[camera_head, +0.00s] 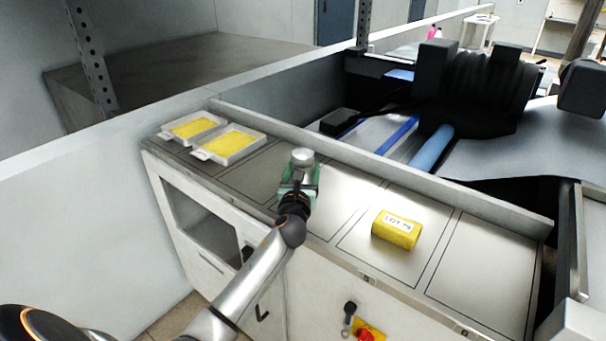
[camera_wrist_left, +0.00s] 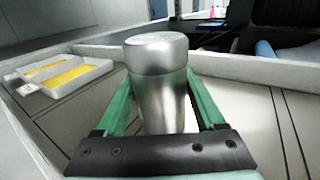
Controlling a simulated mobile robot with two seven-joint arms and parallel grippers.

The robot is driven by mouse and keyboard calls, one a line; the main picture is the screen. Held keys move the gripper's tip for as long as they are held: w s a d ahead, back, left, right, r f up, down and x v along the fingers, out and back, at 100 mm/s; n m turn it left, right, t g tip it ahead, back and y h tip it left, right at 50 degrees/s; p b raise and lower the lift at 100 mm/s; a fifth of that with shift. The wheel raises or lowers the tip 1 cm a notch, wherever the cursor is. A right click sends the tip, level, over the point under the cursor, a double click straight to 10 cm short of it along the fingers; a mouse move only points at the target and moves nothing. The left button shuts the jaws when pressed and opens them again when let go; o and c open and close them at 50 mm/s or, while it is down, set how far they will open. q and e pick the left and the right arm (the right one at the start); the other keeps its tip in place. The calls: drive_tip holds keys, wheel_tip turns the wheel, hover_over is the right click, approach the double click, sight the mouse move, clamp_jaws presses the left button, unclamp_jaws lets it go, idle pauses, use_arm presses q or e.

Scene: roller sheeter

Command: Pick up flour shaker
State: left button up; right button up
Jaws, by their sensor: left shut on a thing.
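The flour shaker (camera_wrist_left: 158,85) is a silver metal cylinder with a rounded lid. It stands upright between the green fingers of my left gripper (camera_wrist_left: 155,110) in the left wrist view. In the head view the lid of the shaker (camera_head: 302,157) shows above my left gripper (camera_head: 298,182), over the steel counter. The gripper is shut on the shaker. The shaker's base is hidden, so I cannot tell whether it touches the counter. My right gripper is not in view.
Two trays of yellow dough, a nearer one (camera_head: 230,145) and a farther one (camera_head: 194,128), sit left on the counter. A yellow block labelled LOT 79 (camera_head: 396,231) lies to the right. A raised ledge (camera_head: 400,172) runs behind, with the sheeter rollers (camera_head: 475,85) beyond. The right-end counter panel (camera_head: 480,262) is clear.

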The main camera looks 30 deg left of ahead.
sight(308, 154)
use_arm(q)
drive_tip(key=s+d+r, duration=0.1)
drive_tip(key=r, duration=0.1)
drive_tip(key=s+d+r+p, duration=0.1)
drive_tip(key=r, duration=0.2)
drive_tip(key=s+d+r+p, duration=0.1)
drive_tip(key=r, duration=0.2)
drive_tip(key=shift+s+d, duration=0.35)
drive_tip(key=shift+d, duration=0.05)
drive_tip(key=s+d+r, duration=0.3)
drive_tip(key=s+d, duration=0.3)
drive_tip(key=shift+d+r, duration=0.1)
drive_tip(key=shift+r, duration=0.05)
